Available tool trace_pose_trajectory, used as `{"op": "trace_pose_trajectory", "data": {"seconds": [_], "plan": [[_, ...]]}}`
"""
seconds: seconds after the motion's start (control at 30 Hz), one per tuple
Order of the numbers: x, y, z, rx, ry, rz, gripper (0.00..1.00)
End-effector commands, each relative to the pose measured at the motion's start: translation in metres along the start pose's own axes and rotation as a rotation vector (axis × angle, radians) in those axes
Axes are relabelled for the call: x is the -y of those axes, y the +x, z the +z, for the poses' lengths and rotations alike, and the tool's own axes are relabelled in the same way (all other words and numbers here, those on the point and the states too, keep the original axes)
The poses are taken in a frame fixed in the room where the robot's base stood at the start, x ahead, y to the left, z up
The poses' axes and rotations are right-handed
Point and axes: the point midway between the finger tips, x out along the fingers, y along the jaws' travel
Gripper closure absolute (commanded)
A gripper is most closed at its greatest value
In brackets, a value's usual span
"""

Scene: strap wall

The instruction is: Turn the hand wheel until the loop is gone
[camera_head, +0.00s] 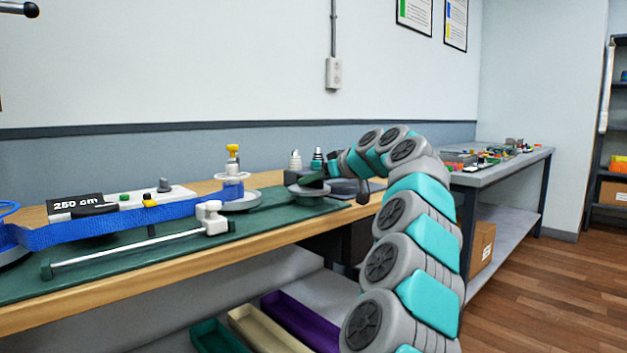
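A blue strap (110,228) runs along the green bench mat from a blue reel (8,212) at the left edge to a spool (232,190) on a grey disc. No clear slack loop shows in the strap from here. A grey, round, wheel-like part (308,190), probably the hand wheel, lies at the mat's right end. My gripper (330,168) reaches down to this part from the right. Its fingers are small and partly hidden by my arm, so I cannot tell whether they are open, shut or touching the wheel.
A "250 cm" sign (76,206) stands behind the strap. Purple, cream and green trays (258,330) are below the bench. A cluttered grey table (535,155) stands at the right.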

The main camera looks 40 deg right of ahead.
Motion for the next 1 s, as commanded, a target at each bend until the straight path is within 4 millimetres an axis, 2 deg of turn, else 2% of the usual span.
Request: {"op": "trace_pose_trajectory", "data": {"seconds": [0.03,0.37,1.0], "plan": [[-0.0001,-0.0001,0.0,0.0,0.0,0.0,0.64],[0.0,-0.0002,0.0,0.0,0.0,0.0,1.0],[0.0006,-0.001,0.0002,-0.003,0.009,0.029,1.0]]}}
